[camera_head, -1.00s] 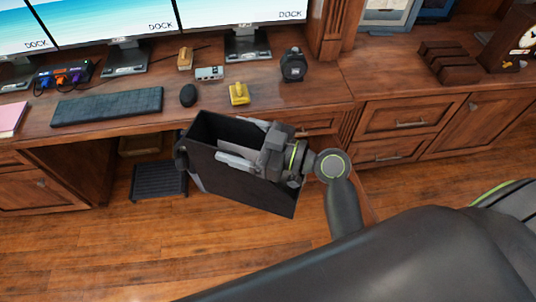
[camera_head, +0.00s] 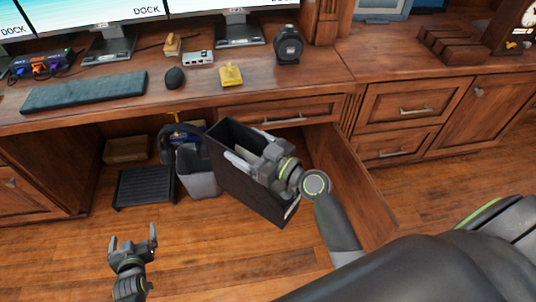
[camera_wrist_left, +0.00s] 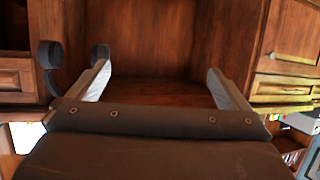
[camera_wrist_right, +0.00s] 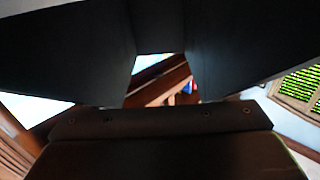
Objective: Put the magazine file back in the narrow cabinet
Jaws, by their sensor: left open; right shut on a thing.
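The black magazine file (camera_head: 232,180) is held in the air, slightly tilted, with its open top up. My right gripper (camera_head: 250,156) is shut on it at its upper right side. The file's dark panels (camera_wrist_right: 70,55) fill much of the right wrist view. The narrow cabinet is under the desk drawer, behind the file; its wooden door (camera_head: 350,185) stands open toward me. The file and my right arm hide most of its inside. My left gripper (camera_head: 132,244) is open and empty, low over the floor at the lower left.
The desk (camera_head: 300,92) carries a keyboard (camera_head: 85,91), a mouse (camera_head: 174,77) and a yellow object (camera_head: 231,76) above the file. Under it are a grey bin (camera_head: 198,172), a black footrest (camera_head: 144,188) and a box (camera_head: 126,149). The front floor is clear.

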